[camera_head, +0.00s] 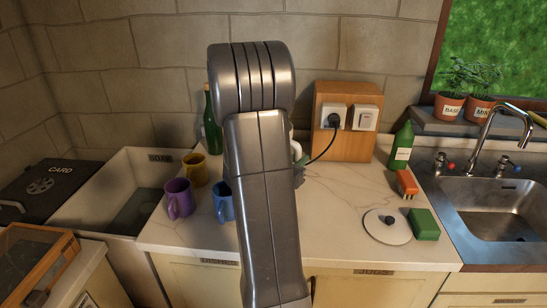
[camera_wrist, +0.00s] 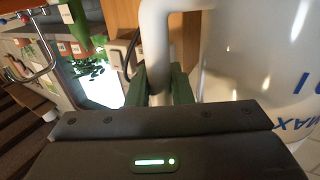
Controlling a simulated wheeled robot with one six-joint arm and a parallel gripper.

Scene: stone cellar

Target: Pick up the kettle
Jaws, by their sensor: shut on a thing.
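The kettle (camera_wrist: 245,60) is white and glossy with blue lettering, and fills the right of the wrist view. Its white handle (camera_wrist: 155,30) curves down between the green fingers of my gripper (camera_wrist: 160,85), which is shut on it. In the head view my arm hides nearly all of the kettle; only a bit of its white handle (camera_head: 296,150) shows to the right of the arm. Whether its base touches the counter is hidden.
A black cord runs from the plug (camera_head: 335,121) towards the kettle. Purple (camera_head: 179,198), yellow (camera_head: 196,168) and blue (camera_head: 222,202) mugs and a dark green bottle (camera_head: 211,128) stand left. A lid-like disc (camera_head: 380,231), sponge (camera_head: 424,225) and green bottle (camera_head: 401,150) are right.

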